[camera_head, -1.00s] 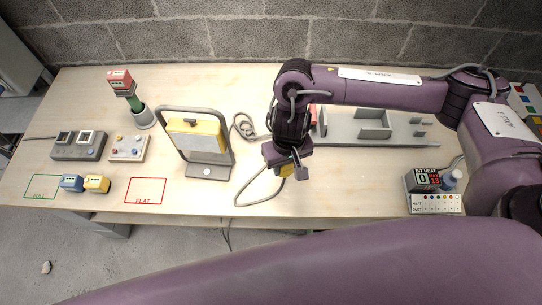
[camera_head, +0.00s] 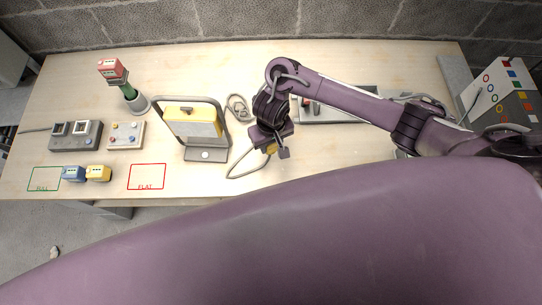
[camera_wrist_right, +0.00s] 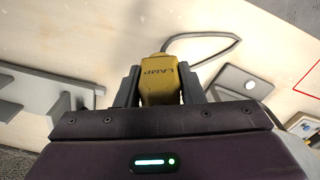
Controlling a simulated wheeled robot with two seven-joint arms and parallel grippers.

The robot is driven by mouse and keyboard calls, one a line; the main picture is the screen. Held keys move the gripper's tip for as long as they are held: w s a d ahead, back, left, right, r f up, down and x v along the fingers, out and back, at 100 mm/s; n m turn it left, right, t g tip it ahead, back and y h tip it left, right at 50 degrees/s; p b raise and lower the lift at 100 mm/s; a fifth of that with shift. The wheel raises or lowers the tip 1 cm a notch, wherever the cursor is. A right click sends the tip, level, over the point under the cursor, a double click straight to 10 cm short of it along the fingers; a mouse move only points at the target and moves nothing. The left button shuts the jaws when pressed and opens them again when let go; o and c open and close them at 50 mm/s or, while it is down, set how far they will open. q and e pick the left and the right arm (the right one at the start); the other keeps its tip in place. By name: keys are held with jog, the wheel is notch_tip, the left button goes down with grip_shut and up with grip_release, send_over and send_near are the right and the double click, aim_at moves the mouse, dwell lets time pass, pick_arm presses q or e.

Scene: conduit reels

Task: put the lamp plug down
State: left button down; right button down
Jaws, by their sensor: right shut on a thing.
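The lamp plug (camera_wrist_right: 158,82) is yellow with LAMP printed on it. My right gripper (camera_wrist_right: 158,92) is shut on it, one finger at each side. In the head view the right gripper (camera_head: 276,150) points down over the table to the right of the work lamp (camera_head: 207,154), and only a bit of yellow plug (camera_head: 270,148) shows. A grey cord (camera_head: 238,174) loops out beside the lamp's base. I cannot tell whether the plug touches the table. My left gripper is not in view.
A red FLAT outline (camera_head: 147,177) and a green FULL outline (camera_head: 45,179) lie near the front edge. Blue (camera_head: 74,174) and yellow (camera_head: 98,173) blocks sit between them. A grey tray (camera_head: 330,116) stands behind my right arm. A large purple arm part hides the front right.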

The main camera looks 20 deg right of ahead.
aim_at(271, 153)
notch_tip(271, 153, down, 6)
jog(key=b, duration=0.3)
jog(key=shift+s+r, duration=0.15)
jog(key=shift+r, duration=0.05)
jog(key=shift+f+b, duration=0.45)
jog(key=shift+b, duration=0.1)
notch_tip(271, 153, down, 3)
jog(key=shift+f+b, duration=0.1)
jog(key=shift+b, duration=0.8)
jog(key=shift+f, duration=0.45)
jog(key=shift+f, duration=0.55)
jog(key=c, duration=0.9)
grip_release()
jog(key=shift+c, duration=0.2)
jog(key=shift+r, duration=0.1)
